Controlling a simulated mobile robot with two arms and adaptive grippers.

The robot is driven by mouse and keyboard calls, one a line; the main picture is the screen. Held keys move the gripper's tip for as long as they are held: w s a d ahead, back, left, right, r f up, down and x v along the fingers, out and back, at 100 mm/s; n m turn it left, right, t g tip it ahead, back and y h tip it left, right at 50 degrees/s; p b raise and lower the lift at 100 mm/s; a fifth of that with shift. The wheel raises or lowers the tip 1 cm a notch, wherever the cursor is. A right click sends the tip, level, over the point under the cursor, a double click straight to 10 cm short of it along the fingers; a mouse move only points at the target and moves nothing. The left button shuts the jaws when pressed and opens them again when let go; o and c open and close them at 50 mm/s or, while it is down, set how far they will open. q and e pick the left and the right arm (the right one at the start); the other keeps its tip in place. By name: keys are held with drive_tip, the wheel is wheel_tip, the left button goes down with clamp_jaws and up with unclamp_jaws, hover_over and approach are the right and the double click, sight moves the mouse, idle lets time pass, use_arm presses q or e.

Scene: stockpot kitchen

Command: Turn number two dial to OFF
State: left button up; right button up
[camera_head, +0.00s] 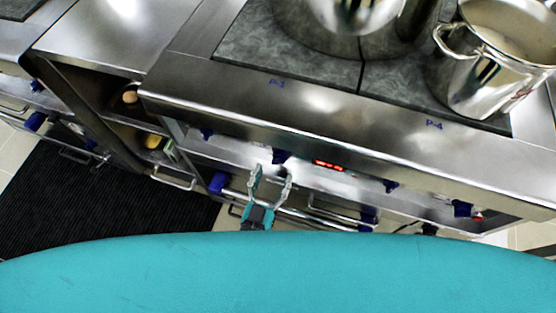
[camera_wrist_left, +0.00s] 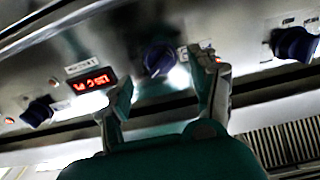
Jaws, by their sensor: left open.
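A dark blue dial (camera_head: 281,157) sits on the steel front panel of the stove, just left of a red lit display (camera_head: 328,165) in the head view. My left gripper (camera_head: 271,174) is open just in front of this dial, with its fingers pointing at the panel. In the left wrist view the dial (camera_wrist_left: 158,60) shows between and beyond the open fingertips (camera_wrist_left: 161,72). I cannot tell whether they touch it. The dial's number and pointer setting are too small to read. My right gripper is not in view.
Other blue dials (camera_head: 206,134) (camera_head: 391,186) (camera_head: 462,208) line the same panel. Steel pots (camera_head: 485,70) stand on the cooktop above. A long rail (camera_head: 300,213) runs below the panel. An open shelf (camera_head: 150,140) is at the left, over a black floor mat (camera_head: 80,205).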

sight(278, 161)
use_arm(q)
drive_tip(key=x, duration=0.5)
drive_tip(key=c, duration=1.2)
